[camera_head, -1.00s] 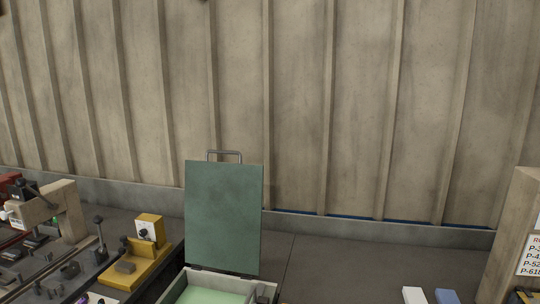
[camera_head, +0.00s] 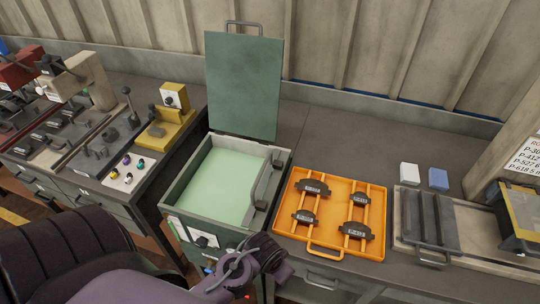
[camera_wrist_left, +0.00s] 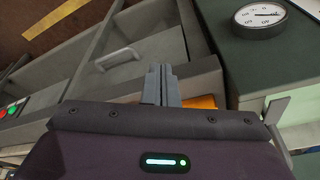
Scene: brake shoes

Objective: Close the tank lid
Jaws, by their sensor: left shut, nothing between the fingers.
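The green tank lid (camera_head: 243,85) stands open, upright at the back edge of the tank (camera_head: 180,187), with a wire handle (camera_head: 244,24) on its top edge. The tank is open and holds pale green liquid (camera_head: 212,187). A dark curved part (camera_head: 262,188) lies along its right inner side. My purple and black arm reaches in from the lower left, in front of the tank; its gripper cannot be made out in the head view. In the left wrist view my left gripper (camera_wrist_left: 161,70) has its fingers together and empty. My right gripper is not in view.
An orange tray (camera_head: 330,212) with several brake shoes sits right of the tank. White and blue blocks (camera_head: 438,179) lie behind a grey rack (camera_head: 430,220). A yellow fixture (camera_head: 170,128) stands to the left. The wrist view shows a round gauge (camera_wrist_left: 258,18) and a drawer handle (camera_wrist_left: 117,56).

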